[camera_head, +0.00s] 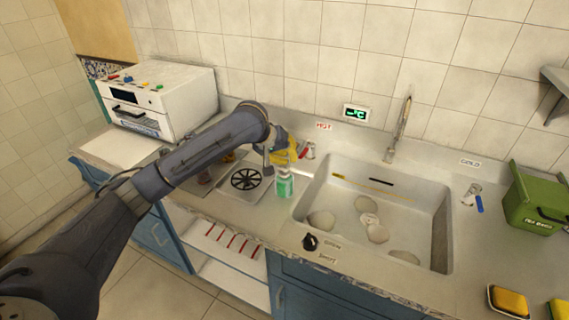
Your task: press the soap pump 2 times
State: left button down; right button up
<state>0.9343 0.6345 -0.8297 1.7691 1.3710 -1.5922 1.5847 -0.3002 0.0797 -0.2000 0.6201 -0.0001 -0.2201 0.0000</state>
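The soap bottle (284,184), green with a pale label, stands upright on the counter just left of the sink. Its pump top is hard to make out close under my gripper. My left gripper (273,160) is at the end of the dark arm, over and slightly left of the bottle's top. Its fingers are small and partly hidden, so I cannot tell whether they are open or shut, or whether they touch the pump. My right gripper is not in view.
A yellow item (291,150) shows right behind my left gripper. The sink (345,232) holds several pale round pieces, and its tap (399,130) rises behind. A dark round drain grate (245,178) lies left of the bottle. A green box (537,200) stands far right.

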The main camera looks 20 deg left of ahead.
pick_arm(q)
jog(key=shift+f, duration=0.3)
dwell(0.4)
jog(key=shift+r, duration=1.45)
jog(key=shift+r, duration=2.5)
jog(key=c, duration=2.1)
grip_release()
jog(key=shift+c, duration=0.2)
